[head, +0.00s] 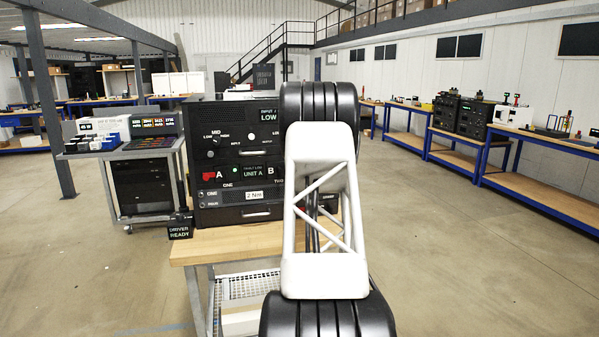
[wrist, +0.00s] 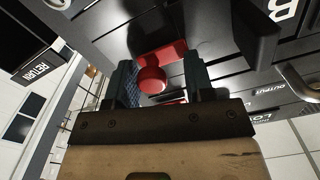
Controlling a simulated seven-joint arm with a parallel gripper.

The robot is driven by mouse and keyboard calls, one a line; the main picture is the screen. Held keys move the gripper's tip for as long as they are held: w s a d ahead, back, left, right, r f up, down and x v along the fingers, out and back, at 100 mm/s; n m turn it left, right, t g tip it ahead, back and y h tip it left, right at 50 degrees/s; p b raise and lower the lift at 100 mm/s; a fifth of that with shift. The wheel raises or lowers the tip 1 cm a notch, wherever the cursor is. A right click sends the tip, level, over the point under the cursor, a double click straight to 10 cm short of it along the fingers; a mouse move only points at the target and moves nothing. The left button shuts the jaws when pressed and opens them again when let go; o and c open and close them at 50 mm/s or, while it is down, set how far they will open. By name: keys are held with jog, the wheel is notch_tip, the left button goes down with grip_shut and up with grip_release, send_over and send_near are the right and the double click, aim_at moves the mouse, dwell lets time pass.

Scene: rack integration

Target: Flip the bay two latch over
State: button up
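A red latch (wrist: 165,54) with a round red knob (wrist: 151,80) is on the dark rack front in the wrist view, near a white letter B. I take it as the bay two latch; my arm hides that part of the rack in the head view. My gripper (wrist: 160,82) is open, its two dark fingers on either side of the knob. The knob is closer to the left finger; I cannot tell whether they touch. Another red latch (head: 208,177) sits beside the letter A in the head view.
The rack (head: 228,213) stands on a wooden-topped bench (head: 215,245). A "DRIVER READY" sign (head: 180,231) is at its left. A dark block (wrist: 256,35) juts from the panel right of the fingers in the wrist view. A grey cart (head: 122,152) stands further left.

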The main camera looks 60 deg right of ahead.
jog(key=shift+s, duration=0.15)
jog(key=shift+v, duration=3.8)
